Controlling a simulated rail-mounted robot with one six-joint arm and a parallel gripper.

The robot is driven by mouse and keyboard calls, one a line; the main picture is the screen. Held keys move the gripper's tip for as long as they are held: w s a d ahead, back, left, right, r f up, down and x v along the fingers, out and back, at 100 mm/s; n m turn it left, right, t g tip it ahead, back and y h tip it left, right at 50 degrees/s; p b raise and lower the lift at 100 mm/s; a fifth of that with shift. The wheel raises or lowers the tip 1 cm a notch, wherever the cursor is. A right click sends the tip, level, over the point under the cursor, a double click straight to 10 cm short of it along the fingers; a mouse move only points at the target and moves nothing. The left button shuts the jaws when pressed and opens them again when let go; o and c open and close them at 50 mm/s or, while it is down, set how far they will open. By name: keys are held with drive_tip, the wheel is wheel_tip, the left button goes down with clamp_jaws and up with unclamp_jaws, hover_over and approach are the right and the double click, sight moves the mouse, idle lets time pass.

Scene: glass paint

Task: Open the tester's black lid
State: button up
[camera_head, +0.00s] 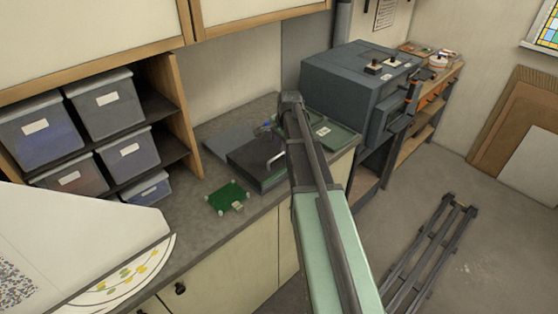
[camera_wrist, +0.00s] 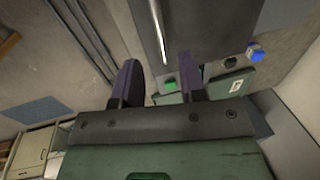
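The tester (camera_head: 250,172) is a low dark box on the counter, left of my arm in the head view. Its black lid (camera_head: 246,156) lies flat and looks closed, with a pale metal handle (camera_head: 276,158) near its right side. In the wrist view the dark lid (camera_wrist: 190,25) is at the top centre, and the bright handle (camera_wrist: 158,30) runs down towards the space between my fingers. My gripper (camera_wrist: 158,82) is open with two dark fingers apart and nothing visibly held. The handle appears beyond the fingertips. My arm hides the gripper in the head view.
A green circuit board (camera_head: 228,198) lies on the counter in front of the tester. A green panel with a white label (camera_head: 334,140) lies right of it. A large grey machine (camera_head: 350,85) stands behind on the right. Storage bins (camera_head: 107,105) fill shelves at left.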

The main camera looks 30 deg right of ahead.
sight(279, 156)
drive_tip(key=f+b, duration=0.2)
drive_tip(key=f, duration=0.1)
drive_tip(key=w+f+b, duration=0.1)
drive_tip(key=f+b, duration=0.1)
drive_tip(key=f, duration=0.1)
drive_tip(key=shift+w+a, duration=0.1)
drive_tip(key=shift+r, duration=0.1)
clamp_jaws()
